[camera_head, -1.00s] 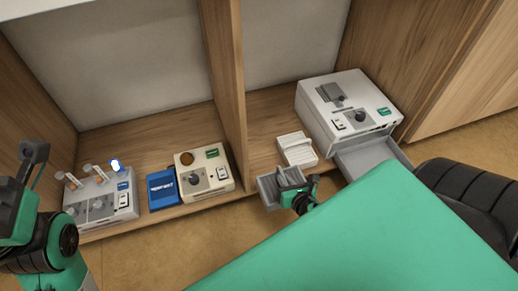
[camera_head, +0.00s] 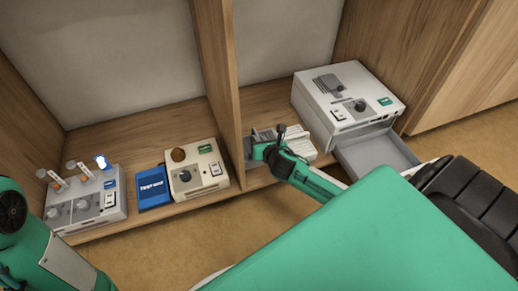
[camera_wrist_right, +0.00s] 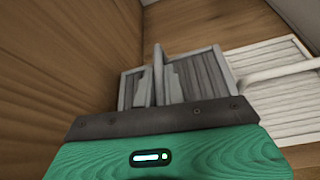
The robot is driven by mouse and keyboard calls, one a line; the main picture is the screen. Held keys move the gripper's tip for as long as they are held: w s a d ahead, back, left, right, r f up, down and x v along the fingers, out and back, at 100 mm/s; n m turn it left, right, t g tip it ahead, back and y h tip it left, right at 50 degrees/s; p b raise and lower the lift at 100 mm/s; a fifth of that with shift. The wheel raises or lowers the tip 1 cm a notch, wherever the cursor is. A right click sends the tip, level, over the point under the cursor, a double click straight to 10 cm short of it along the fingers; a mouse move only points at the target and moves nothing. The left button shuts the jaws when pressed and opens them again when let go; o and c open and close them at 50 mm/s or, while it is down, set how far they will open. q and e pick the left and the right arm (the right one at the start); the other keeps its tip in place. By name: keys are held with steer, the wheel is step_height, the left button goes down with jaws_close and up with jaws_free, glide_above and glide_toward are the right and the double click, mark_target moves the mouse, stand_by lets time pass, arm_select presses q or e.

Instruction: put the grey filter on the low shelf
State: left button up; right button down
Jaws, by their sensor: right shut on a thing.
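My right gripper (camera_head: 265,146) is shut on the grey filter (camera_head: 249,150), in the right compartment of the low shelf (camera_head: 262,178), close beside the wooden divider. The gripper hides much of the filter in the head view. In the right wrist view the grey filter (camera_wrist_right: 207,72) shows its pleated face and upright grip just beyond the gripper (camera_wrist_right: 166,88). I cannot tell whether it touches the shelf board. My left arm shows at the left edge, but its gripper is out of the frame.
A white pleated filter (camera_head: 299,143) lies just right of the grey one. A white machine (camera_head: 345,100) with an open grey drawer (camera_head: 375,157) stands further right. Left of the divider (camera_head: 222,80) are a beige device (camera_head: 197,170), a blue box (camera_head: 152,187) and a grey device with knobs (camera_head: 85,208).

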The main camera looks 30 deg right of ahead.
steer(key=shift+w+f+b, duration=0.1)
steer(key=shift+f+b, duration=0.25)
steer(key=shift+f, duration=0.35)
step_height(320, 180, down, 3)
steer(key=b, duration=0.2)
steer(key=shift+f+b, duration=0.15)
steer(key=shift+b, duration=0.15)
steer(key=c, duration=1.5)
jaws_free()
